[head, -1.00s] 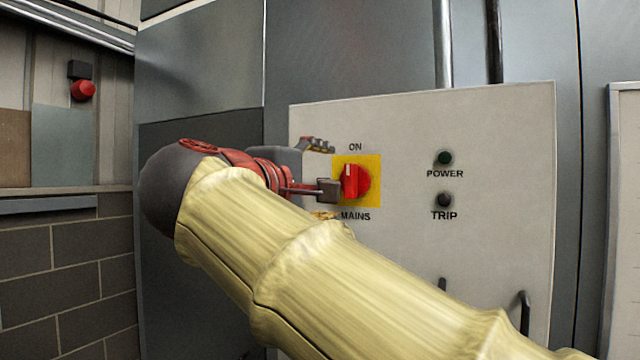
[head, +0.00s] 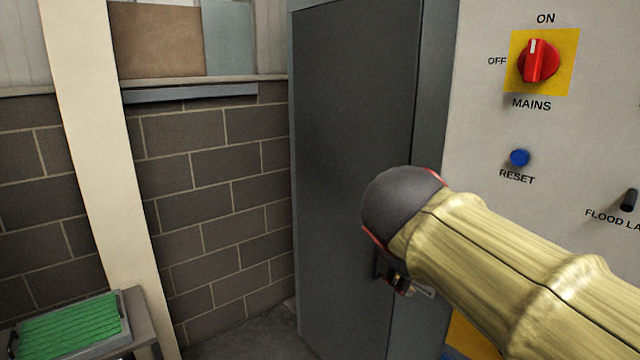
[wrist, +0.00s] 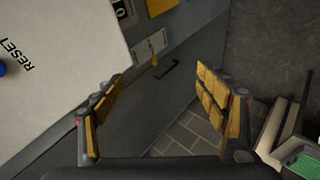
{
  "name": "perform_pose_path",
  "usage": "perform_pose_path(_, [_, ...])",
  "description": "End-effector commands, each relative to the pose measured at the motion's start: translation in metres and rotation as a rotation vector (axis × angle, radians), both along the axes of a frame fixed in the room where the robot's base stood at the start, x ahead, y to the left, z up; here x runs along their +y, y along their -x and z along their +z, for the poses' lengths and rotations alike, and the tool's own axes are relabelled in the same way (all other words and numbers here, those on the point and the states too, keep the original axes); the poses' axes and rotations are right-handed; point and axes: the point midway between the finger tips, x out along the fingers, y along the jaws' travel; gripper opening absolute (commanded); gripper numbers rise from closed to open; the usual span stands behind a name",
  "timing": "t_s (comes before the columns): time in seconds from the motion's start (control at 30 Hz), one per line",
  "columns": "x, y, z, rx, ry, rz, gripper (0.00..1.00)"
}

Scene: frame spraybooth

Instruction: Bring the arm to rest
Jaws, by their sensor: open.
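My gripper (wrist: 160,105) is open and empty in the wrist view, its yellow-padded fingers spread wide with the grey panel front and floor beyond them. In the head view my arm reaches in from the lower right, sleeved in pale yellow. Its dark wrist hides most of the gripper, and only small parts show below it. The red MAINS switch (head: 538,62) on its yellow plate is above and right of my wrist, apart from it. Its white mark points up to ON.
The pale control panel has a blue RESET button (head: 520,157) and a black flood lamp switch (head: 629,200). A dark grey cabinet door (head: 352,150) stands behind my wrist. A green ribbed tray (head: 70,325) sits on a small table at lower left. Bare floor (head: 245,335) lies between.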

Motion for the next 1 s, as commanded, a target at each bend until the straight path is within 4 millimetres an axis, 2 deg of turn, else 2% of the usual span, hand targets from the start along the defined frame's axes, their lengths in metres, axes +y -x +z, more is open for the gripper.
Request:
perform_pose_path(0.03, [0.001, 0.017, -0.034, 0.035, -0.076, -0.018, 0.73])
perform_pose_path(0.2, [0.01, 0.08, -0.133, 0.135, -0.358, -0.115, 0.73])
perform_pose_path(0.3, [0.014, 0.119, -0.184, 0.175, -0.511, -0.194, 0.73])
perform_pose_path(0.4, [0.016, 0.154, -0.225, 0.199, -0.637, -0.275, 0.73])
perform_pose_path(0.5, [0.012, 0.182, -0.256, 0.207, -0.717, -0.346, 0.73])
perform_pose_path(0.6, [0.001, 0.197, -0.268, 0.184, -0.739, -0.39, 0.73])
perform_pose_path(0.8, [-0.013, 0.198, -0.262, 0.134, -0.749, -0.423, 0.73])
perform_pose_path(1.0, [-0.015, 0.198, -0.262, 0.133, -0.748, -0.428, 0.73])
